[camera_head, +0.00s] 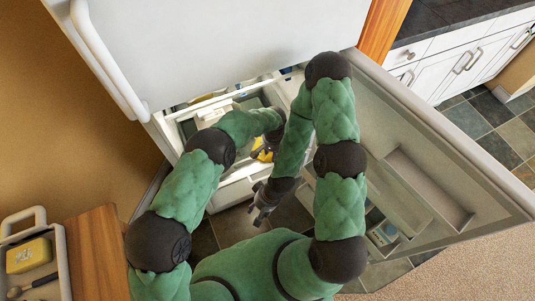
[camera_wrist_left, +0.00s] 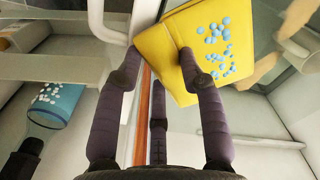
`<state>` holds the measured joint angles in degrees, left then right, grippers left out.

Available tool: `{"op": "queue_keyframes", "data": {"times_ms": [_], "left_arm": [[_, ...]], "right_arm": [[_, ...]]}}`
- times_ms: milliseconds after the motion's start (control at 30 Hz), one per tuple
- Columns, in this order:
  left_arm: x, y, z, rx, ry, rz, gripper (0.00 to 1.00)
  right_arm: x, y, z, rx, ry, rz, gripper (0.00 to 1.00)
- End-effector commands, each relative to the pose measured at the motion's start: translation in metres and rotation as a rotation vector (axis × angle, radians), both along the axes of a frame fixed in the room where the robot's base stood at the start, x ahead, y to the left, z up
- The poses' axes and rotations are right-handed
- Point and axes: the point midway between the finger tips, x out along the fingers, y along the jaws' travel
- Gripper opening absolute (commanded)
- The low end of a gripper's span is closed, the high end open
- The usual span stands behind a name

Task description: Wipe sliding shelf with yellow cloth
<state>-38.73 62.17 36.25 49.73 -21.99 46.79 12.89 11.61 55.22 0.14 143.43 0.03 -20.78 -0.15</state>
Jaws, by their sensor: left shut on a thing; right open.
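The yellow cloth (camera_wrist_left: 205,45) is between the fingertips of my left gripper (camera_wrist_left: 158,58), which is shut on it. Light blue spots show on its face. In the head view only a small part of the cloth (camera_head: 264,155) shows, inside the open fridge, beside my left gripper (camera_head: 274,138). A pale, glassy shelf surface (camera_wrist_left: 255,115) lies beyond the cloth in the left wrist view; I cannot tell whether the cloth touches it, or whether it is the sliding shelf. My right gripper (camera_head: 262,208) is open and empty, low in front of the fridge.
The fridge door (camera_head: 440,170) stands open on the right, with door bins. The upper white door (camera_head: 230,40) is above. A blue container (camera_wrist_left: 55,102) with white dots is at the left. A caddy (camera_head: 62,265) with a yellow sponge (camera_head: 29,255) sits lower left.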

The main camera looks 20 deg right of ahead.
Motion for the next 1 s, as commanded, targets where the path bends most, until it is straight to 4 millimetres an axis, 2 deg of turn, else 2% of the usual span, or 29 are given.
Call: {"op": "queue_keyframes", "data": {"times_ms": [200, 700, 1000], "left_arm": [[0.0, -0.012, 0.0, 0.0, 0.0, -0.001, 0.12], [0.001, -0.013, -0.001, 0.001, 0.001, 0.0, 0.12], [0.018, -0.011, -0.002, 0.001, 0.001, 0.001, 0.12]], "right_arm": [[0.0, 0.0, 0.0, 0.0, 0.0, 0.0, 0.46], [0.0, 0.0, 0.0, 0.0, 0.0, 0.0, 0.46], [0.0, 0.0, 0.0, 0.0, 0.0, 0.0, 0.46]]}}
